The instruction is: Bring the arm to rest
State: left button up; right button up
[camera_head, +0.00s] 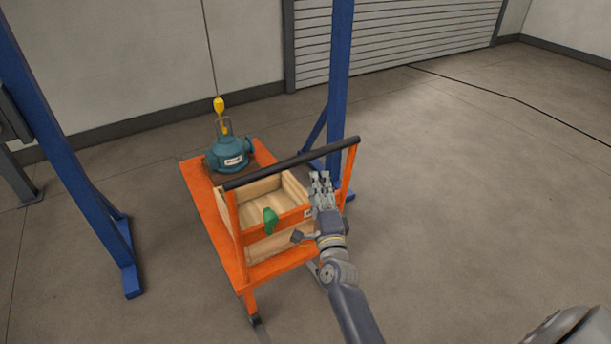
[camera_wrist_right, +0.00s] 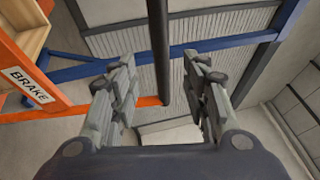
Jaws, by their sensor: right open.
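My right gripper (camera_head: 321,184) is open and empty, beside the right end of the orange cart (camera_head: 207,205) and near its dark push handle (camera_head: 300,161). In the right wrist view the two fingers (camera_wrist_right: 165,95) are spread apart, with the dark handle bar (camera_wrist_right: 158,50) showing beyond the gap between them. I cannot tell whether the fingers touch the cart. My right arm reaches in from the bottom of the head view. My left gripper is out of view.
The cart carries a teal pump part (camera_head: 228,155) under a yellow hook (camera_head: 219,104), a wooden box (camera_head: 290,189) and a green handle (camera_head: 270,220). A BRAKE label (camera_wrist_right: 28,85) is close by. Blue gantry posts (camera_head: 338,80) flank the cart.

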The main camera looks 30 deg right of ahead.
jog(key=s+a+f+n+g+y, duration=0.25)
jog(key=s+a+f+n, duration=0.2)
jog(key=f, duration=0.75)
jog(key=s+a+f+n+g+y, duration=0.25)
jog(key=s+f+n, duration=0.25)
jog(key=f, duration=0.7)
jog(key=s+a+f+n+g+y, duration=0.1)
jog(key=s+a+f+n+g, duration=0.3)
jog(key=f, duration=0.8)
jog(key=s+a+f+n+g, duration=0.1)
jog(key=s+f+n+g, duration=0.3)
jog(key=s+f, duration=1)
jog(key=s+d+f+n+g, duration=0.1)
jog(key=s+f+n, duration=0.1)
jog(key=s, duration=0.6)
jog(key=s+f+n+g, duration=0.1)
jog(key=s+n+g, duration=0.1)
jog(key=s, duration=0.7)
jog(key=s+d+f+n+g, duration=0.1)
jog(key=s+f+n+g, duration=0.1)
jog(key=s, duration=0.7)
jog(key=shift+d+f+n, duration=0.3)
jog(key=shift+f+n, duration=0.05)
jog(key=shift+n, duration=0.5)
